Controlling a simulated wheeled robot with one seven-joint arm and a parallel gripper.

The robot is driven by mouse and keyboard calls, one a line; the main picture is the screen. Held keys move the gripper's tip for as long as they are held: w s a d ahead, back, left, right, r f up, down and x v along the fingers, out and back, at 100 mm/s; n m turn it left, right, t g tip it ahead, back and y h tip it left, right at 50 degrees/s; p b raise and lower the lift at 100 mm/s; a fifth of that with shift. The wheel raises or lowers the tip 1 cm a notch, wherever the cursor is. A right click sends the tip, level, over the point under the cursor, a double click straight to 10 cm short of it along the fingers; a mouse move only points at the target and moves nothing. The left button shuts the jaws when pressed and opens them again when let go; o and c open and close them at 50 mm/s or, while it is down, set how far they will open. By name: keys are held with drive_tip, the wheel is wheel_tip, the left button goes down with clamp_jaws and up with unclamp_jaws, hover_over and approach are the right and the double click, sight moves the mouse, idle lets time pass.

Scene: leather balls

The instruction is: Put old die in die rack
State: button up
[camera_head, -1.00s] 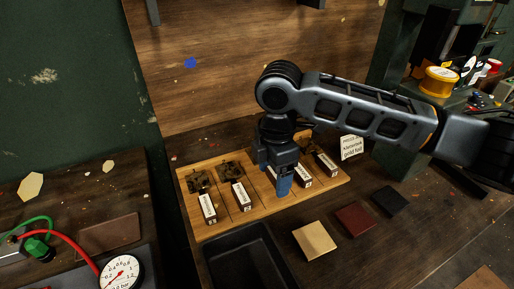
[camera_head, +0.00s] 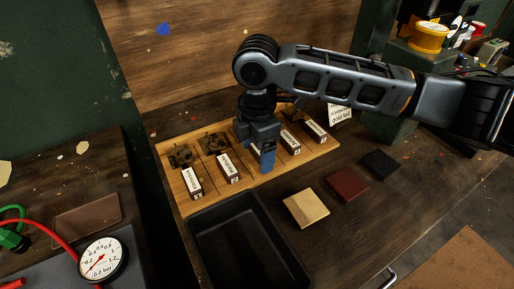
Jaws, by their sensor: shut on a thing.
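The die rack is a light wooden board (camera_head: 180,198) on the workbench, split into slots by thin lines. Several dies with white labelled ends lie in it: one at the far left (camera_head: 192,181), one beside it (camera_head: 228,168), and two to the right of my gripper (camera_head: 290,142) and (camera_head: 315,130). My gripper (camera_head: 264,165) points down over the middle slot, its blue fingertips low at the rack's front part. It is shut on a die, mostly hidden by the fingers; a sliver of its pale label (camera_head: 255,150) shows. Whether the die touches the board cannot be told.
An empty black tray (camera_head: 245,240) stands in front of the rack. Tan (camera_head: 306,208), dark red (camera_head: 347,185) and black (camera_head: 381,164) squares lie to its right. A pressure gauge (camera_head: 103,259) is at lower left.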

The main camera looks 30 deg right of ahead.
drive_tip(key=shift+f+b, duration=0.3)
drive_tip(key=shift+f, duration=0.25)
drive_tip(key=o, duration=1)
drive_tip(key=shift+r, duration=3.95)
